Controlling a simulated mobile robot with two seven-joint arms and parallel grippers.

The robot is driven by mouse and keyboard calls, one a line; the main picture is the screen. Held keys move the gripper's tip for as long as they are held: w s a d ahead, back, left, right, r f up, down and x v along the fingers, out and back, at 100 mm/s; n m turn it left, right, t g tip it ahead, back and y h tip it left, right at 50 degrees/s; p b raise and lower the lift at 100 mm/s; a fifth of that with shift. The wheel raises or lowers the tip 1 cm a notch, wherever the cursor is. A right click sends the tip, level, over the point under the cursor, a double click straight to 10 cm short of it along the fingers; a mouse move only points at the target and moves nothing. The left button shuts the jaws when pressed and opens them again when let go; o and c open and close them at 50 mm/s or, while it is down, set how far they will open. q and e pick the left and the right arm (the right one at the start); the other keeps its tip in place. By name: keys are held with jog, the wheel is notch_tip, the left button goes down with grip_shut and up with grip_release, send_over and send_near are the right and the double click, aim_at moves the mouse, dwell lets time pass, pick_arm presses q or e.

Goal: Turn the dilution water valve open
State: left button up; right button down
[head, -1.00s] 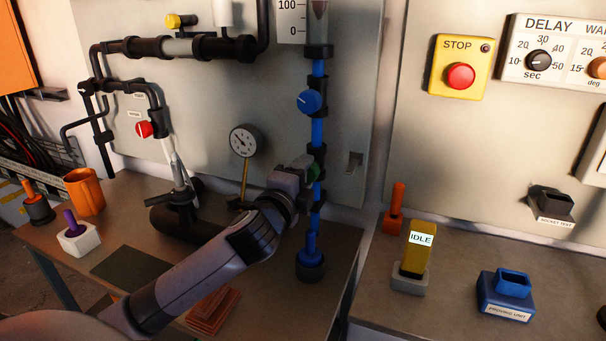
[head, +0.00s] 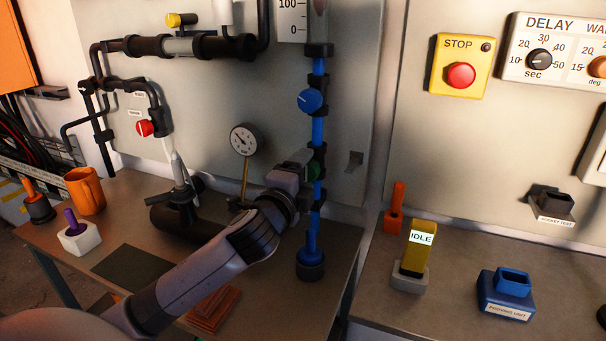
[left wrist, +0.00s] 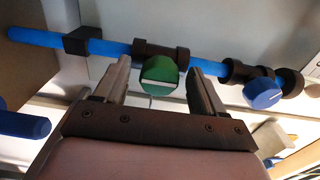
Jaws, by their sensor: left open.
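A green valve knob (left wrist: 160,76) with a pale line across its face sits on a blue pipe (left wrist: 108,46). In the left wrist view it lies between the spread fingers of my left gripper (left wrist: 159,72), with visible space on both sides. In the head view my left gripper (head: 305,168) reaches the blue pipe (head: 317,130), and the green knob (head: 317,166) is mostly hidden behind it. A blue knob (head: 309,101) sits higher on the same pipe; it also shows in the left wrist view (left wrist: 263,93). No label names either knob. My right gripper is out of view.
A pressure gauge (head: 243,139) stands left of the pipe, near my left arm. A red knob (head: 144,128) sits on black piping further left. A grey hook (head: 354,161) is right of the gripper. The yellow IDLE device (head: 414,253) stands on the right bench.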

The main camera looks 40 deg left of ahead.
pick_arm(q)
jog(key=b+v, duration=0.1)
jog(key=v, duration=0.6)
jog(key=shift+s, duration=0.15)
dwell(0.6)
